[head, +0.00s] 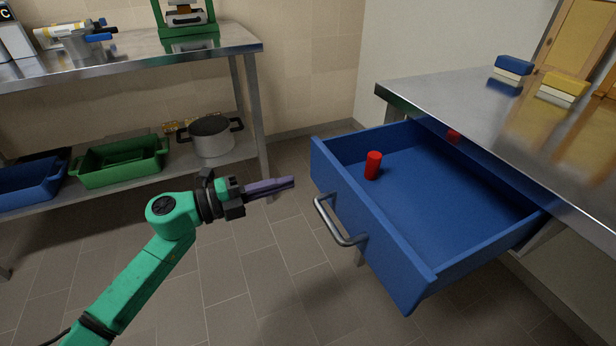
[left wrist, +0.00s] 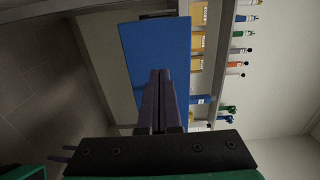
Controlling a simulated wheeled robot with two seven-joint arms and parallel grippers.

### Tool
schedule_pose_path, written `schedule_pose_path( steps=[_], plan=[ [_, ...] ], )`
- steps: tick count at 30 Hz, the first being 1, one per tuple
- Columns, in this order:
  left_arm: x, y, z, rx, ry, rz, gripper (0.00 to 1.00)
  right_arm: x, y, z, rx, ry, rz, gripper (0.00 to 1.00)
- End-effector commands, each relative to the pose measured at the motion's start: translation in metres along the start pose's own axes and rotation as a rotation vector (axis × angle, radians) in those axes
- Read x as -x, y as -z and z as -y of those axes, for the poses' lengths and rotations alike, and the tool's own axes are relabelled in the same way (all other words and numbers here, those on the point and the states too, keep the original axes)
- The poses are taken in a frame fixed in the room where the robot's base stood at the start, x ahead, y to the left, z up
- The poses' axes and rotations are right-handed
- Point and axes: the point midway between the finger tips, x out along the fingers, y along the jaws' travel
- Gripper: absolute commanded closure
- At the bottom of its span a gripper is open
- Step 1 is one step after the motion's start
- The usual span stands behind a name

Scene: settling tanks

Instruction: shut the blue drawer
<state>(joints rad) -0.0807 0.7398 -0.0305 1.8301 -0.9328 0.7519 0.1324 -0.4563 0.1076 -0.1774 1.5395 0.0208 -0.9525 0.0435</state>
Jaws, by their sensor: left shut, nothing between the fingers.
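The blue drawer (head: 372,232) stands pulled out from under the metal table at the right in the head view. A grey bar handle (head: 338,220) is on its front. A red cylinder (head: 373,165) stands upright inside the drawer. My left gripper (head: 292,182) is shut and empty, just to the left of the drawer front and apart from it, pointing towards it. In the left wrist view the shut fingers (left wrist: 160,78) show in front of a blue panel (left wrist: 150,55), which looks like the drawer front. My right gripper is not in view.
The metal table top (head: 460,90) above the drawer holds blue and yellow sponge-like blocks. A metal shelf (head: 130,65) at the left holds a pot (head: 212,138) and a green tub (head: 120,163) on its lower level. The tiled floor between is clear.

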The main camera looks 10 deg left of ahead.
Motion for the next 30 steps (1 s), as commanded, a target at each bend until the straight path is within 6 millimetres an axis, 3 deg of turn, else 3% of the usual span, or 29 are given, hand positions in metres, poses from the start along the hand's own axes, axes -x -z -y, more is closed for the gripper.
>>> schedule_pose_path(
  steps=[3, 9, 24, 30],
  plan=[
    [-0.026, -0.001, 0.002, -0.001, 0.004, 0.000, 1.00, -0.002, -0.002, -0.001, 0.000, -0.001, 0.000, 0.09],
    [-0.056, -0.001, 0.000, 0.002, 0.002, 0.002, 1.00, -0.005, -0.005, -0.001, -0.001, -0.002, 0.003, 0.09],
    [-0.063, -0.001, 0.000, 0.002, 0.000, 0.001, 1.00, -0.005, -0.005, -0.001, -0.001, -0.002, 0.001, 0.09],
    [-0.079, -0.001, 0.002, 0.002, 0.003, 0.002, 1.00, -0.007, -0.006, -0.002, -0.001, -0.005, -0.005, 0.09]
  ],
)
